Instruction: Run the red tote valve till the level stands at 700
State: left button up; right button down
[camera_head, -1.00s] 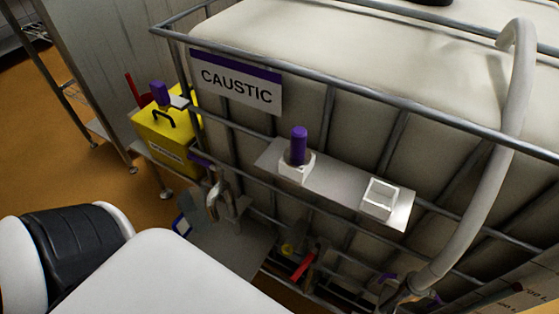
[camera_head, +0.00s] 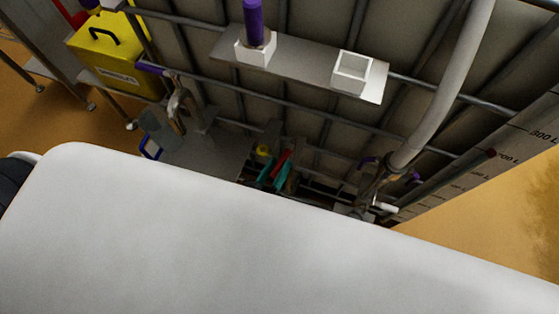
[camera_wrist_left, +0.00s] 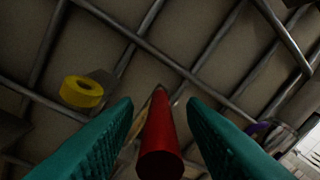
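The red valve handle (camera_head: 282,159) sits low at the front of the caged tote (camera_head: 330,30). My left gripper (camera_head: 271,174) has teal fingers and is close to it. In the left wrist view the red handle (camera_wrist_left: 161,140) lies between the open fingers (camera_wrist_left: 161,105), with a gap on each side. A level scale (camera_head: 520,145) stands at the tote's right edge, with 700 L and 800 L readable. A small red marker (camera_head: 490,153) sits beside the 700 L label; its exact reading is hard to tell. My right gripper is not in view.
A yellow round part (camera_wrist_left: 82,92) is left of the handle. A grey hose (camera_head: 450,80) runs down to a fitting with purple parts. A shelf (camera_head: 300,62) holds a purple-handled item and a white holder (camera_head: 352,72). A yellow box (camera_head: 108,55) stands at left.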

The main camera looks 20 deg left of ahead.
pick_arm(q)
jog(key=shift+w+d, duration=0.15)
jog(key=shift+w, duration=0.65)
jog(key=shift+c, duration=0.6)
grip_shut()
